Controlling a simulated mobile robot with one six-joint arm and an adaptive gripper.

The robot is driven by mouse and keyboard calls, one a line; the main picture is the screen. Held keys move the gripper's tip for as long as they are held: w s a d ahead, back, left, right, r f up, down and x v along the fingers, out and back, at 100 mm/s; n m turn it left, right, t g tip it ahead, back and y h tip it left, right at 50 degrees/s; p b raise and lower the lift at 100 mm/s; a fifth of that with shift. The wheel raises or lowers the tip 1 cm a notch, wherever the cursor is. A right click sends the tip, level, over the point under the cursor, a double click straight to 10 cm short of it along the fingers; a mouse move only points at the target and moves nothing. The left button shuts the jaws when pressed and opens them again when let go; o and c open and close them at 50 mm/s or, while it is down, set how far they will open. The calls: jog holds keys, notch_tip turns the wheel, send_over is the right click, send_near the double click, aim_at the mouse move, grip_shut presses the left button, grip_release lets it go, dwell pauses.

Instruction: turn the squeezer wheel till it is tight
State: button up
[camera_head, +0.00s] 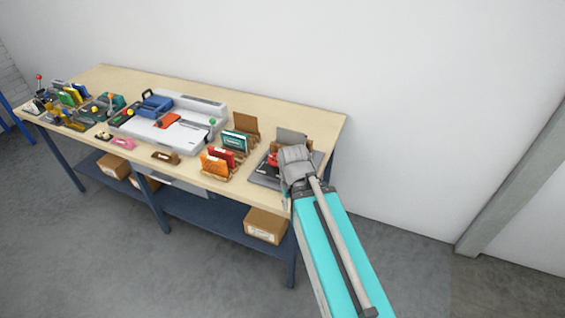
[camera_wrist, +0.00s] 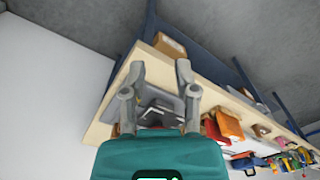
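The squeezer (camera_head: 265,172) appears to be the low dark grey device with a red part at the right end of the workbench. My arm and gripper (camera_head: 294,162) cover much of it in the head view. In the wrist view its grey body (camera_wrist: 163,101) shows between and beyond my fingers, partly hidden by the gripper. I cannot make out the wheel clearly in either view. My gripper (camera_wrist: 160,68) is open, its two fingers well apart with nothing held between them. I cannot tell whether a finger touches the squeezer.
The workbench (camera_head: 285,112) stands along a white wall. Left of the squeezer are an orange card holder (camera_head: 215,162), a teal one (camera_head: 236,140) and a large white machine (camera_head: 165,122). Cardboard boxes sit on the lower shelf (camera_head: 205,213). The floor in front is clear.

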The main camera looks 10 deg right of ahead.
jog(key=shift+d, duration=0.2)
jog(key=shift+w+f, duration=0.1)
jog(key=shift+f, duration=0.05)
jog(key=w+d+f+n+t+h+b, duration=0.2)
jog(key=w+f+h+b, duration=0.7)
jog(key=b, duration=0.5)
jog(key=w+a+t+h+b, duration=0.1)
jog(key=w+b, duration=0.1)
jog(key=w+a+n+t+h+b, duration=0.1)
jog(key=w+a+b, duration=0.1)
jog(key=w+b, duration=0.1)
jog(key=w+a+n+t+h+b, duration=0.1)
jog(key=w+b, duration=0.1)
jog(key=shift+w+a+f+t+b, duration=0.15)
jog(key=shift+w+f+t+b, duration=0.15)
jog(key=shift+w+f+b, duration=0.05)
jog(key=w+a+r+n+t+h+b, duration=0.1)
jog(key=w+a+n+t+h+b, duration=0.1)
jog(key=a+b, duration=0.3)
jog(key=shift+w+a+r+t+h, duration=0.3)
jog(key=shift+w+a+t+h, duration=0.4)
jog(key=shift+w+a+t, duration=0.15)
